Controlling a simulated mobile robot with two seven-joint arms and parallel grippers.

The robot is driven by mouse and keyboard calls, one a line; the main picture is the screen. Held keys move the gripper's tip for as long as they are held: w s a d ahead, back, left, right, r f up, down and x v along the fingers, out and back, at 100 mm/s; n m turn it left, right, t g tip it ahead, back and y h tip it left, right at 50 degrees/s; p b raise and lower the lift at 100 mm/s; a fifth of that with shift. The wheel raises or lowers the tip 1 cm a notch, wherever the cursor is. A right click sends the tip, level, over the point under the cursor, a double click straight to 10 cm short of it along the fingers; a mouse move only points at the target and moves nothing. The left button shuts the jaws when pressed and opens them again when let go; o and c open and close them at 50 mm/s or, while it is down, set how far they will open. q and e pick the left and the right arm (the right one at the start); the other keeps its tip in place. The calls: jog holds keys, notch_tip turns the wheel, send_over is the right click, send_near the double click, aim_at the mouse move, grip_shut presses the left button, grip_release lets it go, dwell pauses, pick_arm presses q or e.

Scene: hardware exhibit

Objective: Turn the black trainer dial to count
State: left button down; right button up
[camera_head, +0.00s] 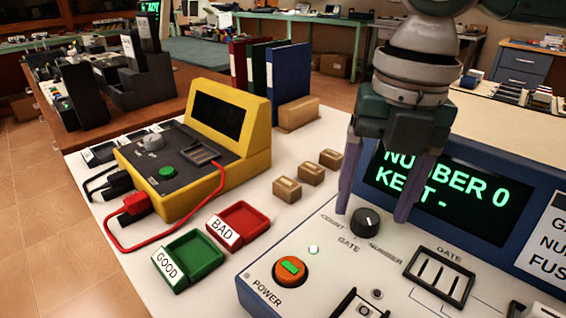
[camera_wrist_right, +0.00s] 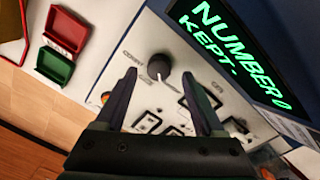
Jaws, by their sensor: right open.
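The black dial (camera_head: 366,222) is a round knob with a white mark on the white sloped panel of the blue trainer (camera_head: 335,238). The words COUNT, GATE and NUMBER are printed around it. In the right wrist view the dial (camera_wrist_right: 159,66) lies between my fingertips, its white mark facing my gripper. The trainer's screen (camera_head: 440,192) reads NUMBER 0 and KEPT - in green. My right gripper (camera_head: 373,215) points down, open, with one finger on each side of the dial. No finger clearly touches it. My left gripper is out of view.
An orange POWER button (camera_head: 291,270) with a lit green top sits left of the dial, and a slotted GATE block (camera_head: 439,277) sits right. Green GOOD (camera_head: 190,262) and red BAD (camera_head: 240,224) trays, small brown blocks (camera_head: 312,173) and a yellow tester (camera_head: 232,150) stand to the left.

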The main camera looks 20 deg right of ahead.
jog(key=shift+f, duration=0.9)
grip_shut()
